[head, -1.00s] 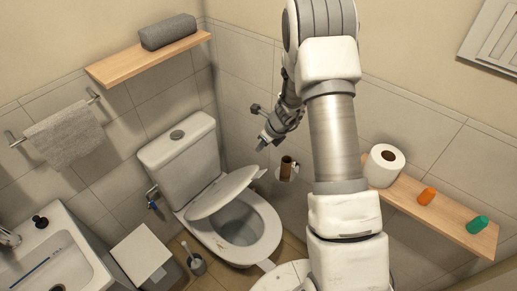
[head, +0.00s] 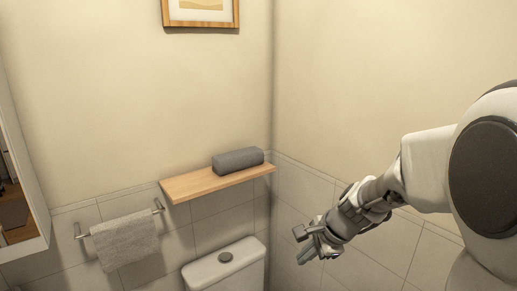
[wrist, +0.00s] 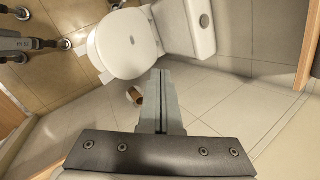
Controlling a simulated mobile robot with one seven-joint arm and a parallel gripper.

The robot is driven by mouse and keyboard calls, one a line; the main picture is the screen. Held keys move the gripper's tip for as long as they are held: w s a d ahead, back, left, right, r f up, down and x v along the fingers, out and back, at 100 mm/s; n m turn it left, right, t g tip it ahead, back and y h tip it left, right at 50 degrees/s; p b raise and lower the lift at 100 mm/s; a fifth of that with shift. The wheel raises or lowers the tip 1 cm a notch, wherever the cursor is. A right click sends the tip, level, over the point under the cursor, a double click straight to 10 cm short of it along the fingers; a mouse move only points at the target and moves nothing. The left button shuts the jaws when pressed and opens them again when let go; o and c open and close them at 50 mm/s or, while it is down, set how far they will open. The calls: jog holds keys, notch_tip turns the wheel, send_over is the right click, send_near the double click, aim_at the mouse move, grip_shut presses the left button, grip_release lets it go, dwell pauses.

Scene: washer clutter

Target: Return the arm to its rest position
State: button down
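My gripper (head: 318,247) is in front of the tiled right wall in the head view, raised above the level of the toilet tank and to its right. In the wrist view its two fingers (wrist: 160,98) are together with only a thin dark line between them, and nothing shows held. The toilet (head: 228,270) shows only its tank top in the head view. In the wrist view the white toilet lid (wrist: 125,43) lies below my gripper and appears down over the bowl. The bowl is hidden.
A wooden shelf (head: 200,184) with a rolled grey towel (head: 238,160) is on the back wall. A grey towel (head: 125,240) hangs from a rail at left. A brown cardboard roll (wrist: 136,95) shows beside the fingers. The right wall is close to my arm.

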jog(key=s+d+r+n+h, duration=0.1)
jog(key=s+r+n, duration=0.2)
jog(key=s+n, duration=0.2)
jog(key=s+d+r+n+h, duration=0.1)
jog(key=s+r+n, duration=0.2)
jog(key=s, duration=0.6)
jog(key=s+d+r+n+t+h, duration=0.1)
jog(key=s+r+n, duration=0.2)
jog(key=s+n, duration=0.4)
jog(key=shift+s+r+h, duration=0.3)
jog(key=shift+s+h, duration=0.1)
jog(key=shift+d, duration=0.1)
